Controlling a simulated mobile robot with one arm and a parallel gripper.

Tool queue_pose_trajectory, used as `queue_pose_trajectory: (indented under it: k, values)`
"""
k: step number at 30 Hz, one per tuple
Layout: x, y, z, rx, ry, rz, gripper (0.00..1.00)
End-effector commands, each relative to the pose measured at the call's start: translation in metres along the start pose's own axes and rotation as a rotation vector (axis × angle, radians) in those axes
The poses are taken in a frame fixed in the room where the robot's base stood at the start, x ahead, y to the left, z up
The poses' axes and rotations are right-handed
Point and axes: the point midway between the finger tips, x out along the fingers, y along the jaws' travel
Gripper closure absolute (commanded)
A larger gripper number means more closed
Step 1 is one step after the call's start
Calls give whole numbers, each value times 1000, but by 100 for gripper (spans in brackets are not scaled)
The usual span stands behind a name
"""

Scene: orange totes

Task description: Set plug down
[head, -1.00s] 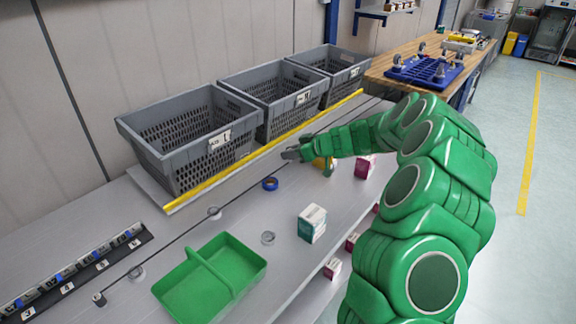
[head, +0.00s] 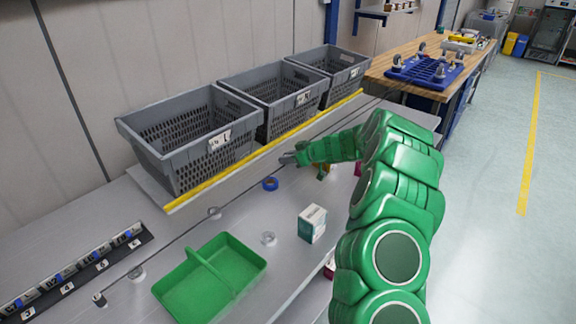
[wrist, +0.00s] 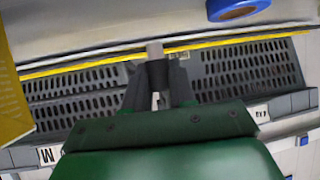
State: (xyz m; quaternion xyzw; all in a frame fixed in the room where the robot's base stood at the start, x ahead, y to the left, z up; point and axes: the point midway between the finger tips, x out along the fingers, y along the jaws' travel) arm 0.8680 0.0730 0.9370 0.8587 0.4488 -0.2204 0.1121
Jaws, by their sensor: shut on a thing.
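My gripper (head: 288,159) is over the grey bench, in front of the middle grey crate, at the far part of the work surface. In the wrist view my gripper (wrist: 158,76) is shut on a small pale grey piece, which looks like the plug (wrist: 155,49). Its end sticks out past the fingertips. The fingers hide the rest of the plug, and it is too small to make out in the head view. I cannot tell whether it touches the bench.
A blue tape roll (head: 270,183) lies left of my gripper, and a yellow object (head: 322,171) is close on its right. A white-and-teal box (head: 312,223) and green tray (head: 247,263) stand nearer. Grey crates (head: 180,112) line the back behind a yellow strip (head: 215,178).

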Motion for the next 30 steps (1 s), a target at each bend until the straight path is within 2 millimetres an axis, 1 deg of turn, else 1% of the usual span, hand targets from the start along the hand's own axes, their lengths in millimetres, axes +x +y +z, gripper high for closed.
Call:
queue_pose_trajectory:
  k: [2, 6, 9, 21, 22, 24, 27, 30]
  values:
    - [4, 2, 3, 0, -1, -1, 100]
    - [11, 2, 19, 1, -1, 0, 100]
    - [16, 2, 26, 1, 0, 0, 100]
    - [18, 2, 30, 0, 0, 0, 100]
    - [18, 2, 30, 0, 0, 0, 74]
    - [18, 2, 30, 0, 0, 1, 63]
    - [18, 2, 30, 0, 0, 1, 50]
    - [18, 2, 30, 0, 0, 1, 50]
